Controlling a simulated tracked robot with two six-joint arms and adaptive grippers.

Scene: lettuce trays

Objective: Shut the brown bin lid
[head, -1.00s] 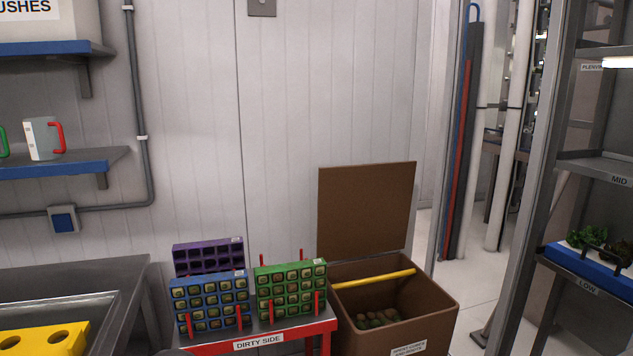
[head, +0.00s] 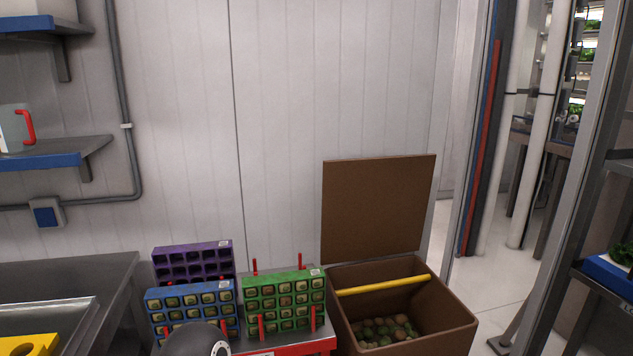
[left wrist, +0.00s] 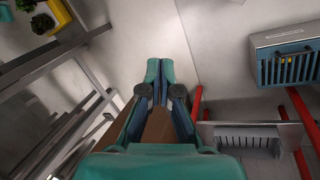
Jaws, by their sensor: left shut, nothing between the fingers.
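The brown bin (head: 455,318) stands on the floor right of the red stand. Its brown lid (head: 378,208) is open, upright against the back of the bin by the wall. A yellow bar (head: 383,285) lies across the bin's opening, and several round green and brown plugs (head: 385,330) lie inside. My left gripper (left wrist: 166,68) shows in the left wrist view with its fingers together and nothing between them. A brown surface shows behind the fingers there; I cannot tell which part of the bin it is. My right gripper is not in view.
A red stand (head: 318,342) left of the bin holds green (head: 284,281), blue (head: 192,289) and purple (head: 193,246) trays. A steel sink (head: 75,275) is further left. A metal rack (head: 580,230) is at the right. Floor shows between bin and rack.

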